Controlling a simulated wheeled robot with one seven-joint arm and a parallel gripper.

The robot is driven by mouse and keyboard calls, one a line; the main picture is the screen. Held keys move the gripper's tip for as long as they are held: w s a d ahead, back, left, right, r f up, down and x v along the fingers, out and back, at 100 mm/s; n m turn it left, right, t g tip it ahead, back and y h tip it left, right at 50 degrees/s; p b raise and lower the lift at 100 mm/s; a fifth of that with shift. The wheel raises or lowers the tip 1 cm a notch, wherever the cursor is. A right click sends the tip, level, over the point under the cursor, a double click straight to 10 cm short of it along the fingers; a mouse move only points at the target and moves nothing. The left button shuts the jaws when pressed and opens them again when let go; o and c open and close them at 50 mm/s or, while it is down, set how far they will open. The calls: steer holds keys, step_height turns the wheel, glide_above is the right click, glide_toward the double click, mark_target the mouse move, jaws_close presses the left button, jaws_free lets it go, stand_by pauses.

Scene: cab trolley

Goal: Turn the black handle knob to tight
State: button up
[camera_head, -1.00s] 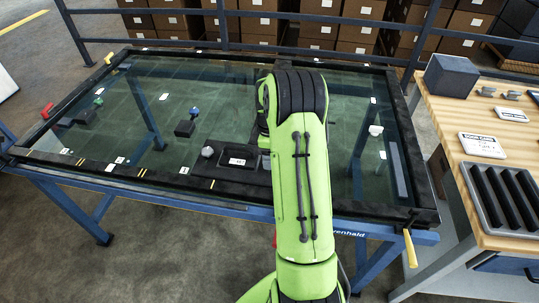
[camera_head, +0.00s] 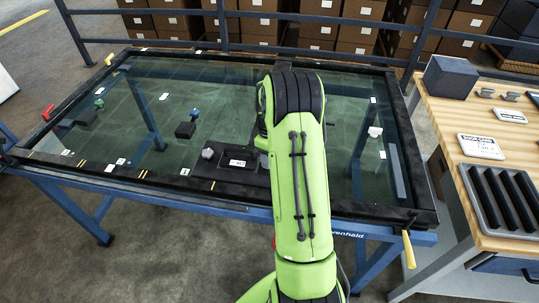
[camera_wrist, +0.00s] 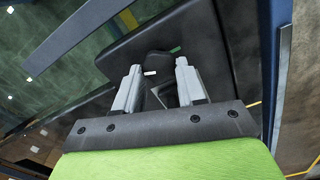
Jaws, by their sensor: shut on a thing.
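In the wrist view my gripper (camera_wrist: 160,88) has its two grey fingers on either side of a black handle knob (camera_wrist: 155,64), shut on it. The knob has a small white mark and sits beside a dark plate or frame part. In the head view my green arm reaches down over the glass panel (camera_head: 230,105), and it hides the gripper and the knob. A black handle plate (camera_head: 237,163) with a white label and a grey knob (camera_head: 208,153) lies on the near frame just left of my arm.
The glass panel rests in a black frame on a blue trolley (camera_head: 160,199). Blue (camera_head: 194,113) and green (camera_head: 98,104) knobs stand on the left of the glass. A wooden bench (camera_head: 460,115) with a tray (camera_head: 507,195) stands at right. A blue rail runs behind.

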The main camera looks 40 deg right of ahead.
steer(key=m, duration=0.4)
steer(key=shift+d+r+m+p, duration=0.1)
steer(key=shift+m+p, duration=0.2)
steer(key=shift+p, duration=0.1)
steer(key=m, duration=0.3)
steer(key=shift+m, duration=0.4)
steer(key=m+p, duration=0.1)
steer(key=m, duration=0.3)
steer(key=shift+d, duration=0.1)
steer(key=m, duration=0.8)
steer(key=shift+s+d+m, duration=0.1)
steer(key=shift+m, duration=0.2)
steer(key=m, duration=0.3)
steer(key=shift+m, duration=0.3)
steer(key=m, duration=0.4)
steer(key=shift+s, duration=0.15)
steer(key=shift+m, duration=1.7)
